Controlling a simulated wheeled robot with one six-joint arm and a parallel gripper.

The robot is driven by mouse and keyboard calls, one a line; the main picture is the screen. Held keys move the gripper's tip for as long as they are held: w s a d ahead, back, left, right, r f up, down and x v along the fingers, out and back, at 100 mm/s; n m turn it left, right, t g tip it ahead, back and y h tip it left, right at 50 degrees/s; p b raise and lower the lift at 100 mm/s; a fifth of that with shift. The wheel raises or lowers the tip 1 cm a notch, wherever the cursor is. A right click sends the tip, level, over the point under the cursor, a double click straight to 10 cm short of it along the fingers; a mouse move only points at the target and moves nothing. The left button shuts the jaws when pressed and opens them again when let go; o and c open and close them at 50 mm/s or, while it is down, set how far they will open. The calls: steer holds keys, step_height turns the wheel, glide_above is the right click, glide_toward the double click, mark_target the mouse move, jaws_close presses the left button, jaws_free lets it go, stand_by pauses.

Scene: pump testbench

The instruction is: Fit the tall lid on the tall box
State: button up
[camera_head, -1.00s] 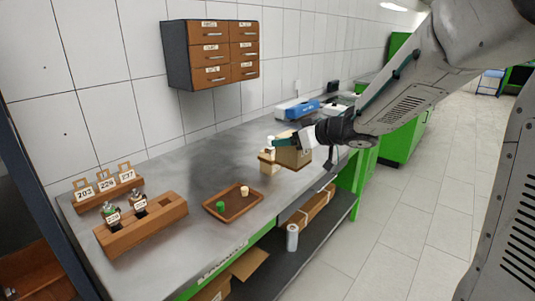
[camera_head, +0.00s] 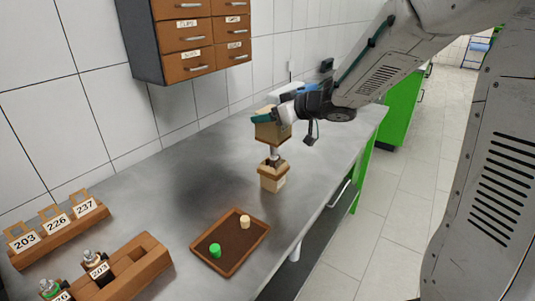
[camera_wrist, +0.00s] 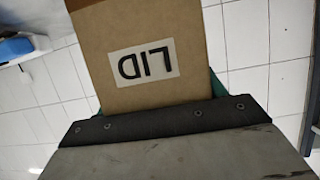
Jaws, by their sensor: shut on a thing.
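My gripper (camera_head: 274,114) is shut on the tall lid (camera_head: 268,131), a brown cardboard piece. In the wrist view the lid (camera_wrist: 118,32) fills the middle, its "LID" label upside down, between the green finger pads. A grey metal part (camera_head: 275,152) sticks up from the box's top. The lid is above the box and this metal part, with a visible gap to the box rim. Exact alignment cannot be told. The lid's underside is hidden.
A brown tray (camera_head: 212,264) with a green and a cream piece lies in front left. A wooden block (camera_head: 140,266) with bottles and a rack of numbered tags (camera_head: 62,236) are at the left. Drawers (camera_head: 187,39) hang on the wall. The bench behind the box looks clear.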

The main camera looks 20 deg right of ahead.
mark_target(269, 144)
step_height(269, 144, down, 6)
steer(key=shift+w+a+r, duration=0.1)
steer(key=shift+r, duration=0.1)
steer(key=shift+f, duration=1.95)
steer(key=shift+f, duration=0.1)
steer(key=shift+f, duration=0.1)
steer(key=o, duration=1)
steer(key=shift+c, duration=0.2)
